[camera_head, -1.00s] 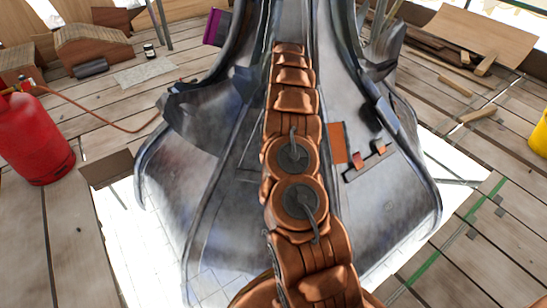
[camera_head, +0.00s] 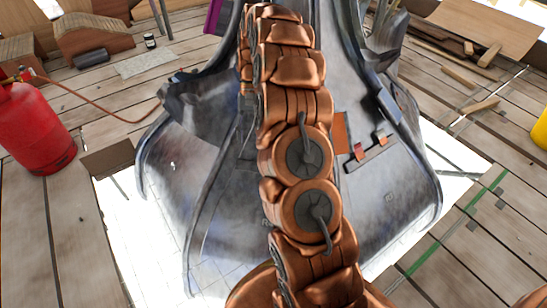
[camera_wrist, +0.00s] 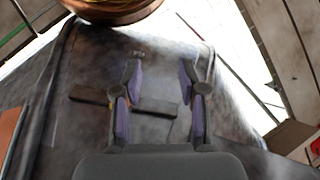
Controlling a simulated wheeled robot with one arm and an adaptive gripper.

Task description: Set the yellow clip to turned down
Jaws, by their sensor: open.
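A dark bar (camera_head: 369,154) with small coloured clips is on the grey metal flank of the spire, right of my arm in the head view. One clip (camera_head: 358,151) near its left end looks orange-red, another (camera_head: 381,138) near its right end reddish. I cannot tell for sure which is the yellow clip or how it is turned. In the wrist view my gripper (camera_wrist: 160,75) is open, its two purple-padded fingers apart over the bar (camera_wrist: 90,97). Small orange-yellow bits show by the fingers, partly hidden.
An orange plate (camera_head: 341,133) is beside the bar. A red gas cylinder (camera_head: 35,130) with a hose stands at the left on the plank deck. Wood offcuts (camera_head: 470,45) lie at the upper right. White gaps show around the spire's base.

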